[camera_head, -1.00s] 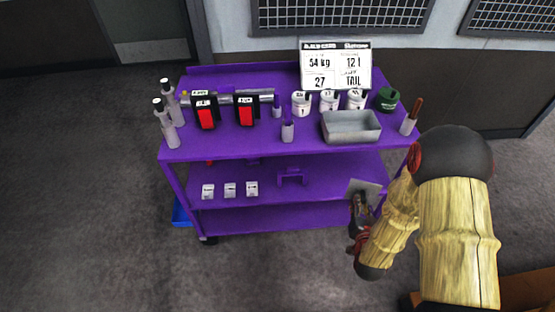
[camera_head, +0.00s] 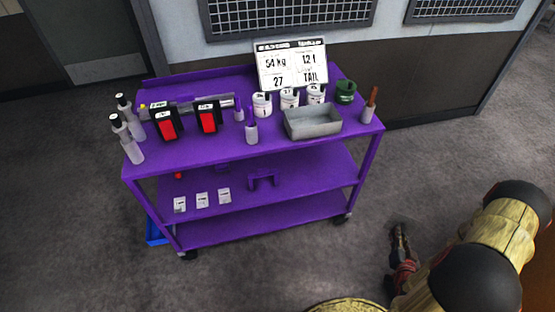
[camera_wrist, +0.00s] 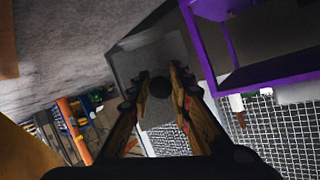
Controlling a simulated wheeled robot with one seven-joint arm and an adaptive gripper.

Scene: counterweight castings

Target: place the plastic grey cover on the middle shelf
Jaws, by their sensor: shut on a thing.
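My gripper (camera_head: 399,232) is right of the purple cart, low over the floor and apart from the shelves. In the head view the cover cannot be made out at the gripper. The middle shelf (camera_head: 318,178) of the cart holds three small white-labelled pieces (camera_head: 202,200) at the left and a purple bracket (camera_head: 263,178) near its middle. Its right part looks bare.
The top shelf (camera_head: 215,150) overhangs the middle one and carries bottles, red-fronted boxes, white pots, a grey tray (camera_head: 313,122) and a sign (camera_head: 291,64). The cart's right front post (camera_head: 366,165) stands between my gripper and the shelf. Floor to the right is free.

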